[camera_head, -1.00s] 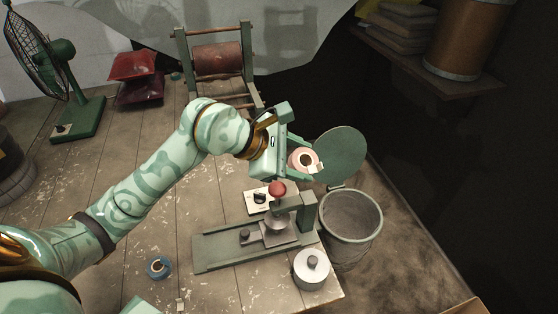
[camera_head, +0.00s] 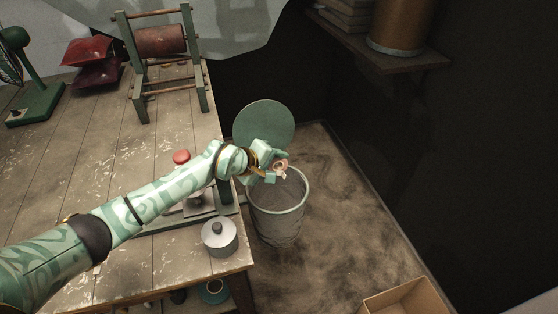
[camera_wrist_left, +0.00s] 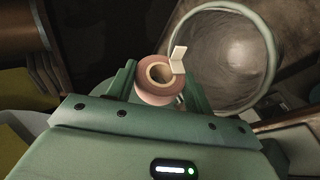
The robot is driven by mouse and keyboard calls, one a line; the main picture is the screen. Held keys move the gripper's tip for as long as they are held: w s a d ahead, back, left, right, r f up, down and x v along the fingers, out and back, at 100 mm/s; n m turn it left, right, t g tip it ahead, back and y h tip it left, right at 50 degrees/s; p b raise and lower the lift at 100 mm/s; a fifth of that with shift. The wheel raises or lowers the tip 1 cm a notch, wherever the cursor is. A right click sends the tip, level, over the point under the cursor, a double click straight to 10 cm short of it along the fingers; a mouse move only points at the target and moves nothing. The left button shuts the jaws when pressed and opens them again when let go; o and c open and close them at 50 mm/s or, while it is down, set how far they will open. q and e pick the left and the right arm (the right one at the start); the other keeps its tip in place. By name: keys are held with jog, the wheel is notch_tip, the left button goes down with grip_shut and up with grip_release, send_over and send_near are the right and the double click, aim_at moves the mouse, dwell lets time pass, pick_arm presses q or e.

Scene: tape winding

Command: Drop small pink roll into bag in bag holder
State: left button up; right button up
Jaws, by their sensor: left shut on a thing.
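My left gripper (camera_head: 277,168) is shut on a small pink roll (camera_head: 280,164), above the far rim of a round bin that stands on the floor beside the table. In the left wrist view, the pink roll (camera_wrist_left: 158,82) sits between the two green fingers, with a pale tape end sticking out toward the bin. The round bin (camera_head: 277,222) has an open top and looks like the bag holder; its pale inside (camera_wrist_left: 225,55) shows empty in the left wrist view. I cannot make out a separate bag. My right gripper is not in view.
The wooden table (camera_head: 75,175) ends just left of the bin. A green disc (camera_head: 264,124) stands behind the bin. A grey metal pot (camera_head: 220,238) sits at the table's corner. A cardboard box (camera_head: 408,298) is at the lower right. Floor right of the bin is clear.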

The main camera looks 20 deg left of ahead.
pick_arm(q)
jog(key=shift+w+r+m+t, duration=0.3)
jog(key=shift+m+t, duration=0.1)
jog(key=shift+m, duration=0.3)
jog(key=shift+a, duration=0.1)
notch_tip(320, 180, down, 10)
jog(key=b, duration=0.7)
jog(key=shift+r, duration=0.15)
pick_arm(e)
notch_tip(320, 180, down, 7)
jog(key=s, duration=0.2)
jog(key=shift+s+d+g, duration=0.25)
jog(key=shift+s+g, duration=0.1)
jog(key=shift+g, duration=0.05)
pick_arm(q)
jog(key=o, duration=1.1)
jog(key=shift+c, duration=0.2)
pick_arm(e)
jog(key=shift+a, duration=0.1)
